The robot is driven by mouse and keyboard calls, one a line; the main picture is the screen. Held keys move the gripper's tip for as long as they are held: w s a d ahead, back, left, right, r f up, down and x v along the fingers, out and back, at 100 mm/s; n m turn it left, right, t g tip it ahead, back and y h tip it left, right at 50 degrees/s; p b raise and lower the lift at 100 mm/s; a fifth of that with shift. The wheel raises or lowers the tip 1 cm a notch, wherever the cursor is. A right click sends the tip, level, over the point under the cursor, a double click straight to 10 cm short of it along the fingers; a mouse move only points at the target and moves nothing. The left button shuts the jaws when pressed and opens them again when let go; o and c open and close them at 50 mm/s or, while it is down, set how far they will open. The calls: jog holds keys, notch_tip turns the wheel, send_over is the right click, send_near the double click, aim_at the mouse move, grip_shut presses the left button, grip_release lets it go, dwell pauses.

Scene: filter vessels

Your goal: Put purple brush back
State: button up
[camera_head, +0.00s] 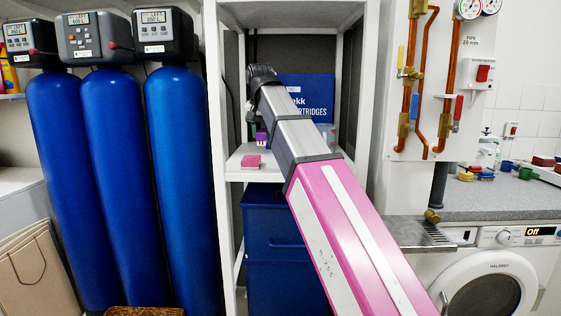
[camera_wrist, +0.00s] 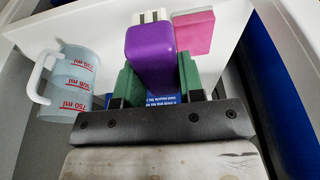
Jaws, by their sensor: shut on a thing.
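The purple brush (camera_wrist: 150,48) has a purple block body and white bristles. In the wrist view it sits between the green fingers of my gripper (camera_wrist: 157,76), which is shut on it. The bristles point away from my gripper toward the white shelf (camera_wrist: 105,32). I cannot tell whether the brush touches the shelf. In the head view a small part of the purple brush (camera_head: 261,136) shows over the shelf (camera_head: 236,176), and my arm hides most of my gripper.
A measuring jug (camera_wrist: 72,82) stands to the left. A blue cartridge box (camera_head: 310,97) is behind. Cabinet sides bound the shelf.

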jog(key=w+d+f, duration=0.2)
jog(key=w, duration=0.1)
jog(key=w+d+f, duration=0.2)
jog(key=w, duration=0.1)
jog(key=w+d+f, duration=0.1)
jog(key=w+f, duration=0.1)
jog(key=w, duration=0.1)
jog(key=shift+d+f, duration=0.2)
jog(key=shift+d, duration=0.2)
jog(key=shift+s+x, duration=0.25)
jog(key=shift+x, duration=0.7)
jog(key=shift+s+x, duration=0.2)
jog(key=shift+x, duration=0.8)
jog(key=shift+f, duration=0.2)
jog(key=o, duration=1)
jog(key=v, duration=1.2)
jog(key=shift+r, duration=0.1)
